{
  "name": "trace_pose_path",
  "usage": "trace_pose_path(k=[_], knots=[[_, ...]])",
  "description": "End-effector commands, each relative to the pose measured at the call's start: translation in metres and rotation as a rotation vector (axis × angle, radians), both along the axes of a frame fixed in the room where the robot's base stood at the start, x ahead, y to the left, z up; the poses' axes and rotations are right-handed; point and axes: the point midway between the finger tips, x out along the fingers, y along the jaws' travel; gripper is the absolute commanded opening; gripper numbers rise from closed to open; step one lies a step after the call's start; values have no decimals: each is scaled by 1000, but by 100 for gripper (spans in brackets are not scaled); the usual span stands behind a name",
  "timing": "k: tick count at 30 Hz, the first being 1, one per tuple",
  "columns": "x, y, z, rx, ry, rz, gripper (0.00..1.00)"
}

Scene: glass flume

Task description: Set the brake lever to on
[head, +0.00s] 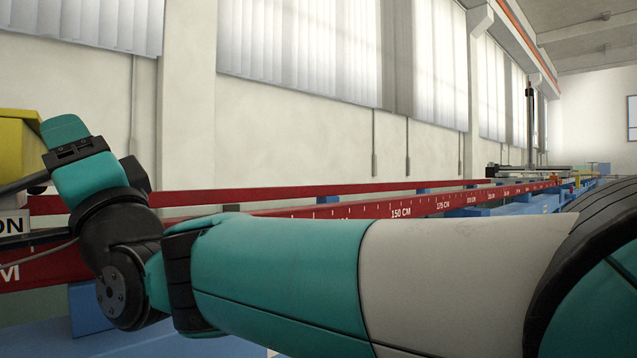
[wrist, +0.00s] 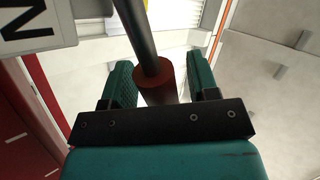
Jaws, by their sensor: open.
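The brake lever shows in the wrist view as a black rod (wrist: 139,35) with a dark red grip (wrist: 153,84) at its near end. My gripper (wrist: 158,66) is open, with one teal finger on each side of the red grip. The grip lies between the fingers, and I see a gap on both sides. In the head view my gripper (head: 62,126) is at the far left, pointing up and left. The lever's grip is not clear there. A white sign with black letters ending in "ON" (head: 14,224) is at the left edge; part of it shows in the wrist view (wrist: 36,24).
A yellow block (head: 18,143) stands behind my gripper at the left edge. Red rails with a centimetre scale (head: 400,208) run along the flume into the distance, above blue supports (head: 84,310). The wall and windows lie behind.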

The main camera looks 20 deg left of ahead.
Motion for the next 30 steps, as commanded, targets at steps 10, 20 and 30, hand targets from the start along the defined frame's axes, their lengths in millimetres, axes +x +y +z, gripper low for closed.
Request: trace_pose_path(k=[10, 20, 30], knots=[[-8, -49, -50, -1, 1, -1, 54], [-19, -108, -99, 1, 2, -1, 54], [-24, -129, -112, 1, 1, 2, 54]])
